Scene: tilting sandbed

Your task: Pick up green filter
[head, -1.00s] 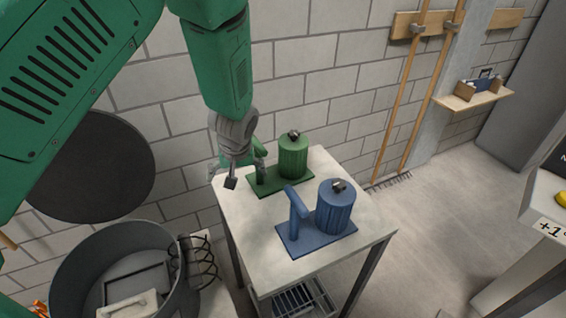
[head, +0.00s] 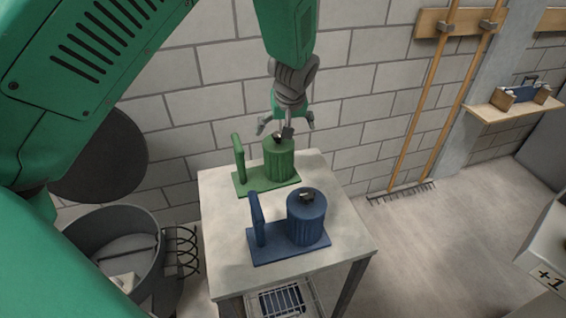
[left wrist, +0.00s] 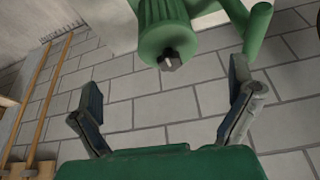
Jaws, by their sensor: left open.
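The green filter (head: 280,160) is a ribbed canister with a dark knob on top. It stands on a green base with an upright post at the back of the small table (head: 222,262). My left gripper (head: 284,130) is open, at the top of the green filter in the head view. In the left wrist view the filter (left wrist: 163,40) and its knob lie beyond the spread fingers (left wrist: 168,105), with nothing between them. Contact cannot be told. My right gripper is in neither view.
A blue filter (head: 306,220) on a blue base with a post stands at the table's front. A grey round tub (head: 90,262) is at the left. A block wall (head: 350,90) is behind the table, and a rake (head: 400,190) leans at the right.

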